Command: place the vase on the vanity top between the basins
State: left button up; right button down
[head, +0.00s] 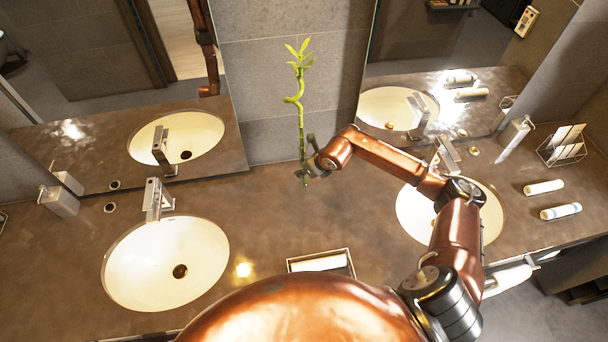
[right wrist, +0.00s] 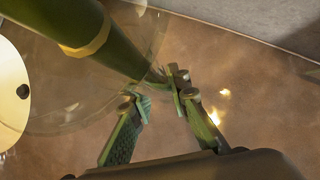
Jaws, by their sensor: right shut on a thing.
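The vase is clear glass, faint in the right wrist view (right wrist: 85,95), and holds a green lucky bamboo stalk (head: 301,110) with leaves at the top. The stalk also fills the upper left of the wrist view (right wrist: 115,50). My right gripper (head: 313,172) is shut on the vase low down, in front of the wall between the two mirrors. Its fingers (right wrist: 158,98) show at the vase in the wrist view. The stalk looks upright over the vanity top (head: 270,215), between the left basin (head: 135,270) and the right basin (head: 415,215). I cannot tell whether the vase touches the top. My left gripper is out of view.
A tray (head: 349,264) with a white towel lies at the front middle. Faucets (head: 153,198) stand behind the basins. Rolled towels (head: 543,187), a wire rack (head: 562,158) and a soap dispenser (head: 515,138) are at the right. The top around the stalk's foot is clear.

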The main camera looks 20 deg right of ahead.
jog(key=shift+d+f, duration=0.3)
notch_tip(320, 180, down, 2)
jog(key=shift+f+p, duration=0.15)
jog(key=shift+p, duration=0.55)
jog(key=shift+w+f, duration=0.1)
jog(key=shift+f, duration=0.25)
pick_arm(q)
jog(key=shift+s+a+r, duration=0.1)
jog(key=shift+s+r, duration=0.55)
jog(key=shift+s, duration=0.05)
pick_arm(e)
jog(key=c, duration=2.3)
grip_release()
jog(key=shift+f, duration=0.15)
jog(key=o, duration=0.5)
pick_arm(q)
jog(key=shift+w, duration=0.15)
